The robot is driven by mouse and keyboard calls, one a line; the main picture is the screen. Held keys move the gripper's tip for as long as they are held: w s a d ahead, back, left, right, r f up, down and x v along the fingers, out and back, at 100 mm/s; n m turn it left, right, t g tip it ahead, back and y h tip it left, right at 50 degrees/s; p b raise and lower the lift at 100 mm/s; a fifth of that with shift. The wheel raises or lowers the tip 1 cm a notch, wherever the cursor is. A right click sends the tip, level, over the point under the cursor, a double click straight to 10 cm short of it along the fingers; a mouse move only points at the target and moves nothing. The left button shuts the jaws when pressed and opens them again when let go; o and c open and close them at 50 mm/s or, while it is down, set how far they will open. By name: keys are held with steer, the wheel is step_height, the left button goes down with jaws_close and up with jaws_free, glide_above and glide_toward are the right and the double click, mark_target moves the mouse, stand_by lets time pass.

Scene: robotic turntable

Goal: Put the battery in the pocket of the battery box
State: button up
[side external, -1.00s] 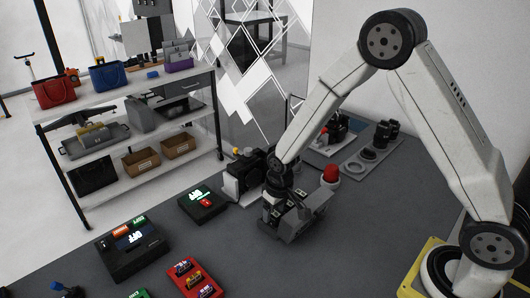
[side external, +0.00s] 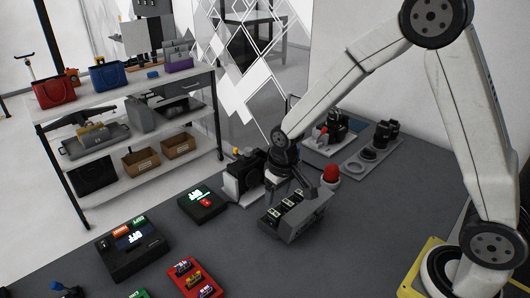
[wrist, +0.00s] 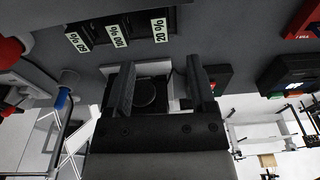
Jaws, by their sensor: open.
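The grey battery box (side external: 305,222) stands on the dark table. It has a row of dark slots or blocks with white labels reading 60%, 100% and 20%; it also shows at the top of the wrist view (wrist: 117,28). I cannot tell whether these are batteries or empty pockets, and no separate battery is clear. My gripper (side external: 280,190) is above and behind the box in the side view. In the wrist view my gripper's two fingers (wrist: 160,75) are apart, with nothing visibly held between them.
A black device (side external: 246,172) with a light plate stands just left of my gripper. A red dome (side external: 331,173) is to the right. Black control boxes (side external: 130,248) and a red panel (side external: 190,280) lie left of the battery box. The table's front right is clear.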

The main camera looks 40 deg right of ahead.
steer(key=shift+s+r, duration=0.1)
steer(key=shift+r, duration=0.35)
steer(key=shift+s, duration=0.1)
steer(key=s+d+r, duration=0.1)
steer(key=s, duration=0.5)
steer(key=s+d+r+t, duration=0.1)
steer(key=s+r, duration=0.1)
steer(key=s, duration=0.5)
steer(key=shift+d, duration=0.35)
